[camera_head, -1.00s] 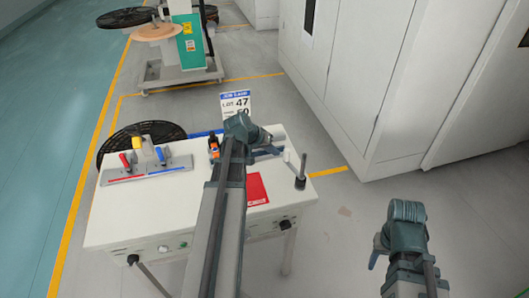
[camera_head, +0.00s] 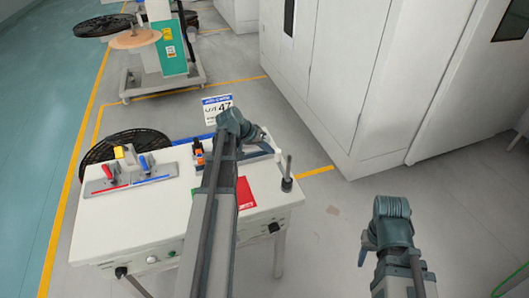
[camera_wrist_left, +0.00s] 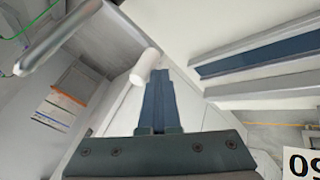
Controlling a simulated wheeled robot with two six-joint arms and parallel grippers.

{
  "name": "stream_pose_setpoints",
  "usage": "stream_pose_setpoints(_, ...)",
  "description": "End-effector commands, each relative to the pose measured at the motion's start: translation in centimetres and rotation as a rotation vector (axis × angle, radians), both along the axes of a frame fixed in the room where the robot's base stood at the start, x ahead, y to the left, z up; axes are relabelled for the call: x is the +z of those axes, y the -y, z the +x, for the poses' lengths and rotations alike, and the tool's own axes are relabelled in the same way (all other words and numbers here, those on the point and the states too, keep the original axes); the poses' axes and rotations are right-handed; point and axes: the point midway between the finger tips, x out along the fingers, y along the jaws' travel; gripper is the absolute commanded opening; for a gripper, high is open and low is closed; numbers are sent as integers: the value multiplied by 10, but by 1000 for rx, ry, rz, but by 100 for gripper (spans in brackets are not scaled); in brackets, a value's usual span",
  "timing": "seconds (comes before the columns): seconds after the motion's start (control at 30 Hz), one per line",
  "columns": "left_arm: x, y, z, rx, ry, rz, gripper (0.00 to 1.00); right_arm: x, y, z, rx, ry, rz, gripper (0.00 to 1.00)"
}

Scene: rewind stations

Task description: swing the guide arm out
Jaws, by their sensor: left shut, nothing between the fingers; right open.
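My left gripper (camera_head: 267,148) is shut and empty above the back right part of the white bench. In the left wrist view its closed dark fingers (camera_wrist_left: 158,100) reach toward a short white cylinder (camera_wrist_left: 146,64), which seems to be part of the guide arm. The white cylinder shows only in part beside the fingertips in the head view (camera_head: 278,153). I cannot tell whether they touch. A dark upright post (camera_head: 287,180) stands at the bench's right edge. My right gripper (camera_head: 366,248) is open, low at the right, away from the bench; its fingers are partly hidden.
The white bench (camera_head: 120,225) carries a panel with coloured handles (camera_head: 130,183), a red sheet (camera_head: 245,195) and a job sign (camera_head: 217,108). A black spoked reel (camera_head: 95,152) is behind it. White cabinets (camera_head: 340,80) stand at the right; grey floor (camera_head: 330,240) is clear between.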

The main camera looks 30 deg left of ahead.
Motion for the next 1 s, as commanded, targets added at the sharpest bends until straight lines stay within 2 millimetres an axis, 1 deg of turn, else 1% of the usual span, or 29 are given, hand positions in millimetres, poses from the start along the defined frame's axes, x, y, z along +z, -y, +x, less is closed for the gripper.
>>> stream_pose_setpoints(0.37,0,0,-3,2,-1,-1,0,0,0,0,0,0,0,50)
stream_pose_setpoints(0.73,0,0,-17,2,-1,-2,0,0,0,0,0,0,0,50)
stream_pose_setpoints(1.0,0,-1,-16,2,-1,-1,0,0,0,0,0,0,0,50)
